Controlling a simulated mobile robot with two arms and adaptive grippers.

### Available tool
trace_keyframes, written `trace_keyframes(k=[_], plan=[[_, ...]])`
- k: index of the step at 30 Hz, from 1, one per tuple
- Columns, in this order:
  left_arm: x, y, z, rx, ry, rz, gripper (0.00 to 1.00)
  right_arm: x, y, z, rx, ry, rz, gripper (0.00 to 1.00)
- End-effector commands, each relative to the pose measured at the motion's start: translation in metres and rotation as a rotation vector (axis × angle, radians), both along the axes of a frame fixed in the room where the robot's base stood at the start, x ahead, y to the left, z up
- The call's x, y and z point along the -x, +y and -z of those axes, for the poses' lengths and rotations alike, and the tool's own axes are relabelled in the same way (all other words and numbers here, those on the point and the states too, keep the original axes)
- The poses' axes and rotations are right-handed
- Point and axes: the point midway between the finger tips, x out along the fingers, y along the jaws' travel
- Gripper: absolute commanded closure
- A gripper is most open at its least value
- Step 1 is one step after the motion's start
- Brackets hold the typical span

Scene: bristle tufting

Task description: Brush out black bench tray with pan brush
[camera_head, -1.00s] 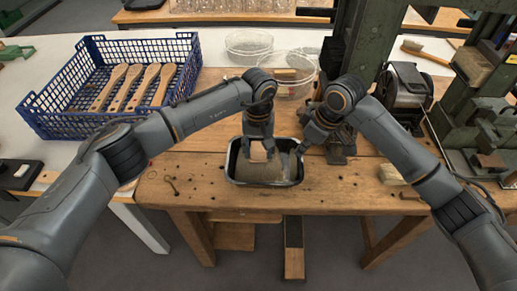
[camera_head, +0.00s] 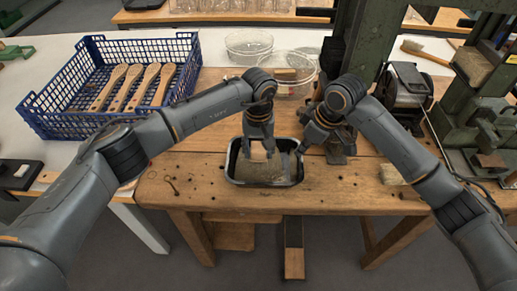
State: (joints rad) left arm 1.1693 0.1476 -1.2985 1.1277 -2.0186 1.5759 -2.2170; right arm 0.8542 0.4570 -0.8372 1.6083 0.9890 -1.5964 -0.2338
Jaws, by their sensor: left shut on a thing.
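The black bench tray (camera_head: 232,178) sits near the front edge of the wooden bench, with greyish-brown loose material (camera_head: 262,173) over its floor. My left gripper (camera_head: 258,151) is inside the tray toward its back, pointing down. It is shut on the pan brush (camera_head: 258,155), of which only a small pale wooden part shows below the fingers; its bristles are hard to make out. My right gripper (camera_head: 303,147) is at the tray's back right corner, close to the rim. Its fingers are too small and dark to tell whether they are open or touch the rim.
A blue crate (camera_head: 75,123) with several wooden brush handles (camera_head: 131,87) stands at the left. Clear round bowls (camera_head: 248,44) are behind my arms. Green machines (camera_head: 485,120) stand at the right. A pale bristle bundle (camera_head: 391,174) lies right of the tray on bare bench.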

Motion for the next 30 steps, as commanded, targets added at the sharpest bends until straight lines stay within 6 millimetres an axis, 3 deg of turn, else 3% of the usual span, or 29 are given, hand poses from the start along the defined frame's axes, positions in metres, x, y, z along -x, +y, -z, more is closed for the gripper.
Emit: trace_keyframes(k=[30], plan=[[0.000,0.000,0.000,0.000,0.000,0.000,0.77,0.000,0.000,0.018,0.000,0.000,0.000,1.00]])
